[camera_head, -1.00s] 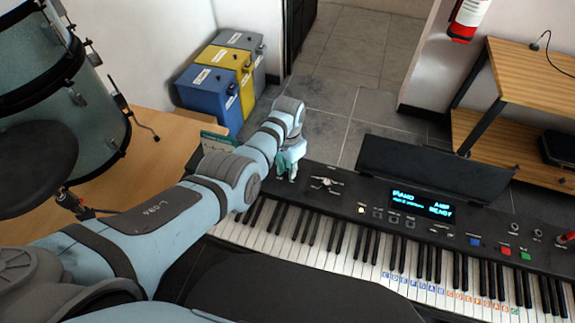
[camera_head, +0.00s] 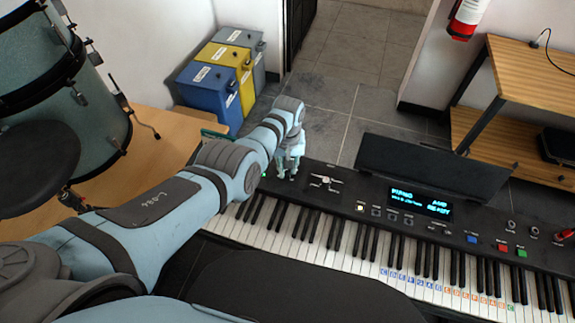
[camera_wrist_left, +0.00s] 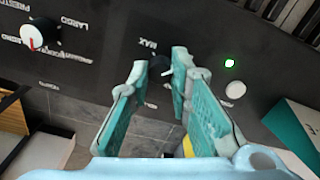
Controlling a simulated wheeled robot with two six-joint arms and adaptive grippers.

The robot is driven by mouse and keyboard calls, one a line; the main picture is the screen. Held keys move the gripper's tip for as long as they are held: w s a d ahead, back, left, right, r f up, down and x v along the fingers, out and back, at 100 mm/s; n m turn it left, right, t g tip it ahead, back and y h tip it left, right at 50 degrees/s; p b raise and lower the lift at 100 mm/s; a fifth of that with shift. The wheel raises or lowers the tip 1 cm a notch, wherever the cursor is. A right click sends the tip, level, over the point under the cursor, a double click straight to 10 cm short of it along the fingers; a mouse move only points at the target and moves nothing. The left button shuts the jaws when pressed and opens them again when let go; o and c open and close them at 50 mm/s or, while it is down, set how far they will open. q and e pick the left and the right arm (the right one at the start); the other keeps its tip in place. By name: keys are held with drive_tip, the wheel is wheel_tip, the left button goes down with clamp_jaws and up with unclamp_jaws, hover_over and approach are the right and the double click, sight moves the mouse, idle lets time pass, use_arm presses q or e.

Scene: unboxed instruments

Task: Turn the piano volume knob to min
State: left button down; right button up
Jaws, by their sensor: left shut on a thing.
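The electronic piano (camera_head: 335,200) runs across the head view, with a lit blue display (camera_head: 420,201) on its black panel. My left gripper (camera_head: 288,172) is at the left end of that panel. In the left wrist view, my left gripper (camera_wrist_left: 162,66) has its teal fingers around a small dark knob (camera_wrist_left: 156,74) with a light pointer mark, next to the word MAX. The fingers partly hide this knob, and its exact setting is hard to read. The knob is hidden by the gripper in the head view. My right gripper is not in view.
A white-faced knob (camera_wrist_left: 40,34) is at the left of the panel in the wrist view. A round white button (camera_wrist_left: 235,90) and a green light (camera_wrist_left: 229,63) are to the right of the fingers. A drum (camera_head: 60,80) and bins (camera_head: 208,88) stand farther back.

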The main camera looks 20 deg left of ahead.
use_arm(q)
drive_tip(key=shift+n, duration=0.4)
drive_tip(key=c, duration=1.5)
unclamp_jaws()
drive_tip(key=shift+o, duration=0.2)
wheel_tip(320, 180, up, 12)
